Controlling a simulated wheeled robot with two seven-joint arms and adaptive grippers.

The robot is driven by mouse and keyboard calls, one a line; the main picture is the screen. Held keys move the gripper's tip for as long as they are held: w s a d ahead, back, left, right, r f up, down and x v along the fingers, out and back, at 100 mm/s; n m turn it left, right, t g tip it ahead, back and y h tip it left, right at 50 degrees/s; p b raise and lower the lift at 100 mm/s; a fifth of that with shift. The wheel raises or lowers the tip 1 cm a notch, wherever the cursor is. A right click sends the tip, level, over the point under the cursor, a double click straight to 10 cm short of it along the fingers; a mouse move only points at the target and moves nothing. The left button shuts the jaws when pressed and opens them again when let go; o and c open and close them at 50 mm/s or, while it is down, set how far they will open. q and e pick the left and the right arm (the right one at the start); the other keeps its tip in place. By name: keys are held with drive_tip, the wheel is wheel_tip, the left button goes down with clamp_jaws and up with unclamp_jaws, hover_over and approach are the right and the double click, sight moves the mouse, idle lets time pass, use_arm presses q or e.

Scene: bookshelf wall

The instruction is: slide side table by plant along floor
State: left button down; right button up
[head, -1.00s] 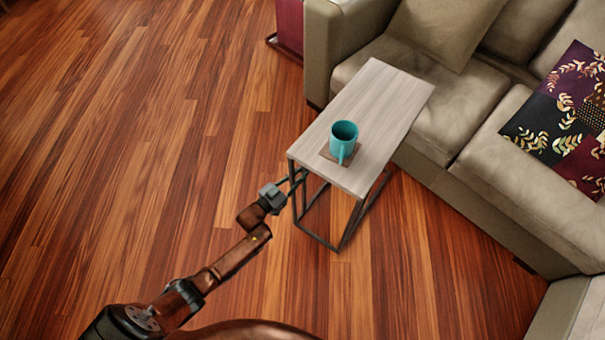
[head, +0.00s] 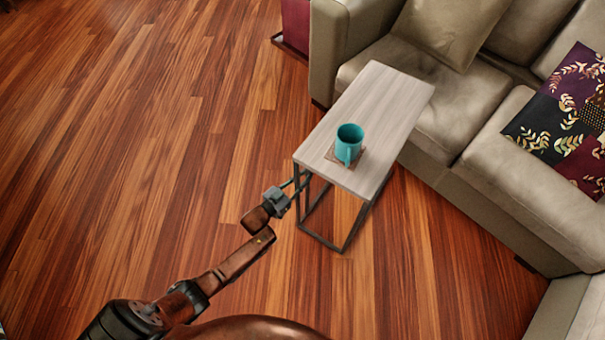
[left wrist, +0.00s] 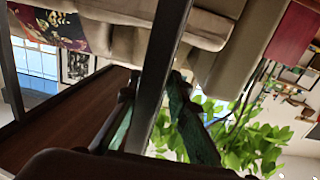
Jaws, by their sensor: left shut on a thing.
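The side table (head: 385,100) has a pale wood top and a thin dark metal frame. It stands upright on the floor against the front of the sofa. A teal mug (head: 350,142) sits on a small brown coaster (head: 334,158) near the table's near end. My left gripper (head: 298,184) is shut on the table's dark frame at the near left corner, below the top. In the left wrist view, the dark frame bar (left wrist: 160,70) passes between the fingers (left wrist: 155,120). Green plant leaves (left wrist: 250,145) show there behind the bar. My right gripper is not in view.
The beige sofa (head: 490,190) borders the table on the right and far side, with a patterned throw (head: 560,120) on it. A dark red object (head: 296,25) stands beyond the sofa arm. The wooden floor (head: 140,130) to the left is clear.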

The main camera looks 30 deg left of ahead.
use_arm(q)
drive_tip(key=shift+s+d+f, duration=0.15)
drive_tip(key=shift+d, duration=0.25)
drive_tip(key=shift+s+d+f, duration=0.1)
drive_tip(key=shift+s+d, duration=0.05)
drive_tip(key=shift+d, duration=0.2)
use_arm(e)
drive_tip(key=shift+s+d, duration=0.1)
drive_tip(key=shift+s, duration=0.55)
use_arm(q)
drive_tip(key=c, duration=1.8)
unclamp_jaws()
drive_tip(key=shift+w+r, duration=0.1)
drive_tip(key=shift+o, duration=0.3)
drive_tip(key=shift+a, duration=0.15)
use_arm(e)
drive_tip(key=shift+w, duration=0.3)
use_arm(q)
drive_tip(key=shift+a, duration=0.1)
drive_tip(key=v, duration=1.2)
